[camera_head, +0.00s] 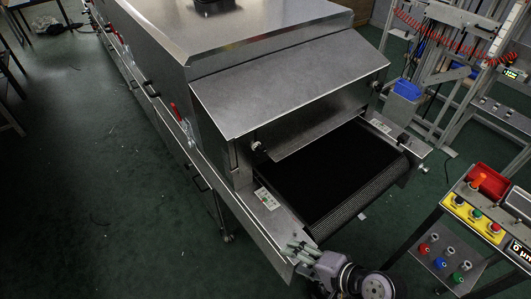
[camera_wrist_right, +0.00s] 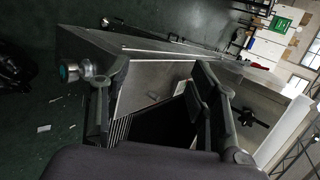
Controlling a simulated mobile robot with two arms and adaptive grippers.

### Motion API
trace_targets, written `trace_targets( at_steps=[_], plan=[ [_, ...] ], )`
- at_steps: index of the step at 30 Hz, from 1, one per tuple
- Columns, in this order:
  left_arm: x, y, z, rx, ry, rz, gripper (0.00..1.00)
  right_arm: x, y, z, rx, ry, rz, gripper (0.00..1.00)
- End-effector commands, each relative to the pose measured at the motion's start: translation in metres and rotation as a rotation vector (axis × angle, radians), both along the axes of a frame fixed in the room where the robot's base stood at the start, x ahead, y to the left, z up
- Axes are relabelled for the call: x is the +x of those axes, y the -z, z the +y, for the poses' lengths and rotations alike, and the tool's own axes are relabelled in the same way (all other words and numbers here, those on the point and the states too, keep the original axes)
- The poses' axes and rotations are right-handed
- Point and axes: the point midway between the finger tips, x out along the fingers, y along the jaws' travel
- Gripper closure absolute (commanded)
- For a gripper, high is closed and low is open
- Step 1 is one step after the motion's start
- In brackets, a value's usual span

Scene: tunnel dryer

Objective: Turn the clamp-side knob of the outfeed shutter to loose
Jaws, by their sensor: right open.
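The outfeed shutter (camera_head: 318,133) is a grey metal plate under the sloping hood at the dryer's outlet. A dark knob (camera_head: 257,146) sits at its left end and another dark knob (camera_head: 375,87) at its right end. I cannot tell from the pictures which is the clamp-side one. In the right wrist view a black star-shaped knob (camera_wrist_right: 247,118) shows to the right of the fingers. My right gripper (camera_head: 300,250) is open and empty at the near-left corner of the outfeed, below and apart from the left knob. Its spread fingers show in the wrist view (camera_wrist_right: 163,75). My left gripper is not in view.
The black conveyor belt (camera_head: 325,175) runs out under the shutter between metal side rails. A control stand (camera_head: 475,215) with a red bin (camera_head: 487,182) stands at right. Open green floor (camera_head: 110,200) lies at left.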

Motion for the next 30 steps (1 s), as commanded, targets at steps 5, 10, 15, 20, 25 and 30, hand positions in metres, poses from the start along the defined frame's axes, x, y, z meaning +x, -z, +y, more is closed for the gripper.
trace_targets(
  at_steps=[5,10,15,20,25,30],
  plan=[
    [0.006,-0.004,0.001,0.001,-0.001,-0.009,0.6,0.044,-0.051,0.014,0.555,0.307,0.178,0.46],
    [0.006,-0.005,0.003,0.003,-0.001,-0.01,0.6,0.086,-0.092,-0.002,1.099,0.564,0.424,0.46],
    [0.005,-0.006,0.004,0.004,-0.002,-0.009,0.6,0.106,-0.107,-0.019,1.378,0.675,0.571,0.46],
    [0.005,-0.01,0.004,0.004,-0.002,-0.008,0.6,0.118,-0.111,-0.017,1.436,0.695,0.603,0.46],
    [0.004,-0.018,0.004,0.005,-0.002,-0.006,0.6,0.143,-0.113,0.002,1.435,0.692,0.602,0.46],
    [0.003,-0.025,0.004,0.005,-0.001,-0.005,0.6,0.173,-0.112,0.024,1.432,0.692,0.601,0.46]
  ],
)
